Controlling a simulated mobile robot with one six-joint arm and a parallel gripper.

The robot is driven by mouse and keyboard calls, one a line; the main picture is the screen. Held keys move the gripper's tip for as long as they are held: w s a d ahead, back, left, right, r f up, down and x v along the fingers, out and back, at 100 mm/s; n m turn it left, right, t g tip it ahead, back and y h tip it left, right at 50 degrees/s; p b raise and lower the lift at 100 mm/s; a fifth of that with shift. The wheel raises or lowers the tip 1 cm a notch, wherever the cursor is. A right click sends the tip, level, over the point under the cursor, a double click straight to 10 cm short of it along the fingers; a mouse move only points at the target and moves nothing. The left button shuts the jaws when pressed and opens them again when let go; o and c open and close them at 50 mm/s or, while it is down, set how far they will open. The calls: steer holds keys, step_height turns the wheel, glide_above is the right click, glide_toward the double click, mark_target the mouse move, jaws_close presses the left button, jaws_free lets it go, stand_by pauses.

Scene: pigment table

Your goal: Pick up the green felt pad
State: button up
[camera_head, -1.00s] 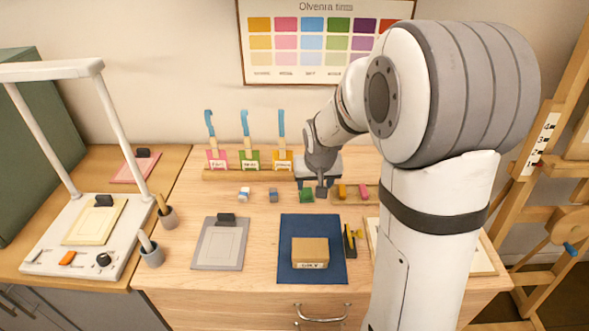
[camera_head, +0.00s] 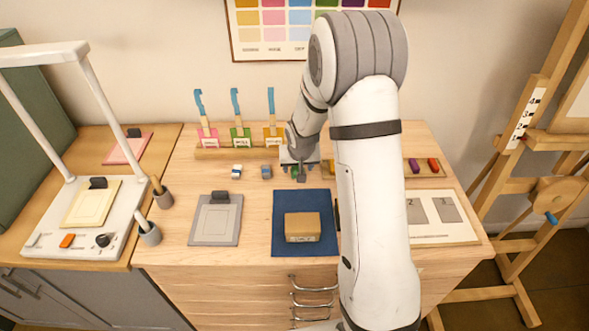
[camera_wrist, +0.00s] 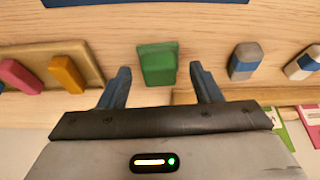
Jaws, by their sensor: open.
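The green felt pad (camera_wrist: 157,64) is a small green block lying on the wooden table, seen in the middle of the wrist view. My gripper (camera_wrist: 160,77) is open, with one finger to each side of the pad and clear gaps between. The pad is not held. In the head view my gripper (camera_head: 298,173) is low over the table behind the blue mat. It hides most of the pad there.
A blue-grey block (camera_wrist: 244,61) and a white-and-blue block (camera_wrist: 304,63) lie to one side. A wooden tray (camera_wrist: 97,65) with pink and orange sticks lies to the other. A brush rack (camera_head: 208,153) stands behind. A cardboard box (camera_head: 302,226) sits on the blue mat (camera_head: 288,203).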

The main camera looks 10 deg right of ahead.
steer(key=shift+f, duration=0.1)
steer(key=c, duration=1.1)
steer(key=shift+o, duration=0.2)
